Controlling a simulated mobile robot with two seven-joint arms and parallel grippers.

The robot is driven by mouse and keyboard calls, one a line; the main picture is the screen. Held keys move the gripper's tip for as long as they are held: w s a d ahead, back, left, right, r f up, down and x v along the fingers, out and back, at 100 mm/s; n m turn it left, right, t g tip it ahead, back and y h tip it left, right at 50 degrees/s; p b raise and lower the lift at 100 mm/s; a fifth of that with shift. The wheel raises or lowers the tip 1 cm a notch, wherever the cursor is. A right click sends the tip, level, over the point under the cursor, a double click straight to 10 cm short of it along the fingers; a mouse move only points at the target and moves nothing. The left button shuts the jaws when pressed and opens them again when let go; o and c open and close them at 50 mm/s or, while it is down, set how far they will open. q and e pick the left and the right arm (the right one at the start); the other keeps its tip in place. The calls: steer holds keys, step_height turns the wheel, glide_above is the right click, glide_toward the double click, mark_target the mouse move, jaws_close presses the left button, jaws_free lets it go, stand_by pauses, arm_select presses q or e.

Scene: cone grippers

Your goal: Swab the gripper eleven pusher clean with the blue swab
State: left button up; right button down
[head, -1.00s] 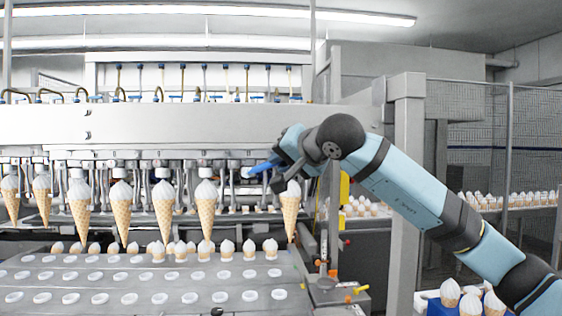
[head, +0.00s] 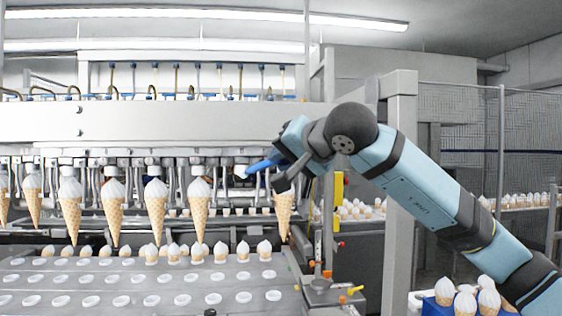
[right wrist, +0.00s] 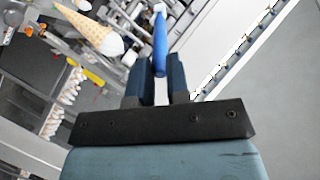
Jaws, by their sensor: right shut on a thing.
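My right gripper (head: 279,163) is shut on the blue swab (head: 259,166), which points left toward the machine's row of cone grippers. The swab also shows in the right wrist view (right wrist: 160,45), held between the fingers (right wrist: 155,72). Its white tip (head: 242,171) is beside a cone gripper position with no cone, between two hanging cones. I cannot tell if the tip touches the pusher there, nor read which number it is. My left gripper is not in view.
Cones (head: 156,207) hang from the other grippers, one (head: 283,214) just below my right gripper. A tray (head: 130,272) with round holes lies below. A post (head: 402,150) stands beside my right arm. A blue crate (head: 438,303) of cones is at lower right.

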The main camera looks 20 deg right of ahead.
steer(key=shift+s, duration=0.2)
steer(key=shift+s+a+b, duration=0.25)
steer(key=shift+s, duration=0.5)
steer(key=shift+s+a+b, duration=0.2)
steer(key=shift+s+b, duration=0.05)
steer(key=shift+s, duration=0.45)
